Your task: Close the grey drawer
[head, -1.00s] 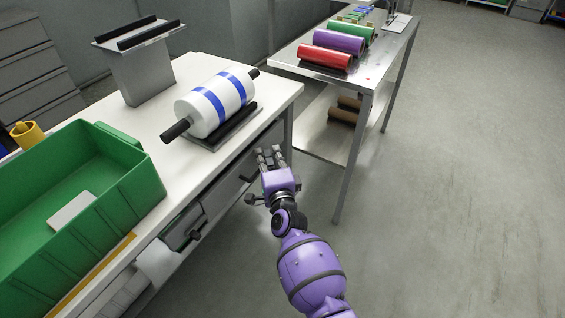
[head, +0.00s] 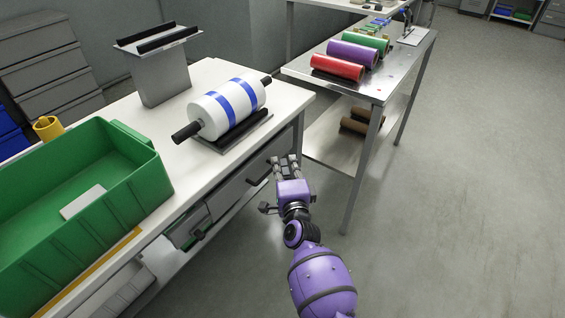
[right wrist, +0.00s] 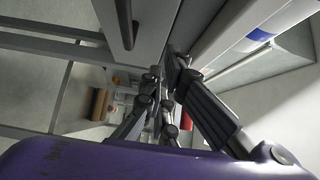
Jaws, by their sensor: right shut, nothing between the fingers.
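The grey drawer (head: 236,190) is under the white table's right edge, with a dark bar handle (head: 259,172) on its front. I cannot tell exactly how far out it stands. Its front and handle also show at the top of the right wrist view (right wrist: 147,38). My right gripper (head: 285,161) is shut and empty, just right of the handle, near the drawer's far end. In the right wrist view its fingertips (right wrist: 166,76) are close to the drawer's edge; contact is unclear. My left gripper is not in view.
On the white table (head: 180,165) stand a green bin (head: 150,185), a white roll with blue bands (head: 228,108) and a grey stand (head: 160,80). A steel table (head: 385,88) with coloured rolls stands beyond. A lower compartment (head: 188,232) is at left. Floor at right is clear.

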